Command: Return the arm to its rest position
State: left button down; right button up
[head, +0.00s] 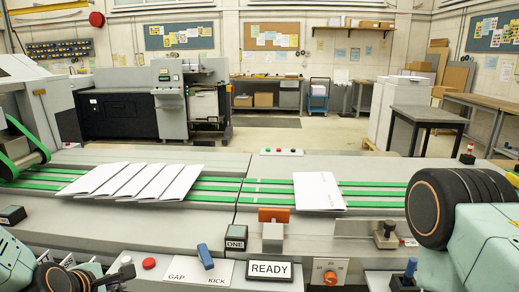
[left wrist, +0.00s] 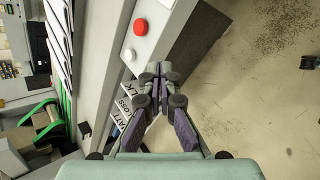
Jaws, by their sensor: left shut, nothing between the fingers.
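My left gripper (head: 116,276) is low at the left front of the console in the head view, partly cut off by the bottom edge. In the left wrist view the left gripper (left wrist: 158,72) has its fingers drawn together at the tips, with nothing between them. Its fingertips are near the console edge, beside a red button (left wrist: 140,27) and a white button (left wrist: 130,55). My right arm (head: 450,215) shows at the right as a large black joint and pale green links. The right gripper is out of view.
Several white folded booklets (head: 135,181) lie overlapping on green belts (head: 215,188); another booklet (head: 318,191) lies further right. A READY sign (head: 269,270), a blue lever (head: 205,256) and an orange block (head: 273,214) stand near the front. Open floor (left wrist: 260,90) lies beside the console.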

pick_arm(q)
jog(key=s+d+f+m+g+b, duration=0.2)
jog(key=s+f+m+g+b, duration=0.1)
jog(key=s+f+m, duration=0.4)
jog(key=s+d+f+m+g+b, duration=0.3)
jog(key=s+f+m, duration=0.5)
jog(key=s+f, duration=0.4)
jog(key=s+d+f+m+g+b, duration=0.2)
jog(key=s+f+m+g+b, duration=0.1)
jog(key=s+f+m, duration=0.4)
jog(key=s+f+b, duration=0.1)
jog(key=s+f, duration=0.2)
jog(key=s, duration=0.1)
jog(key=shift+s+d+f, duration=0.25)
jog(key=shift+s+d, duration=0.1)
jog(key=shift+d, duration=0.05)
jog(key=shift+s, duration=0.1)
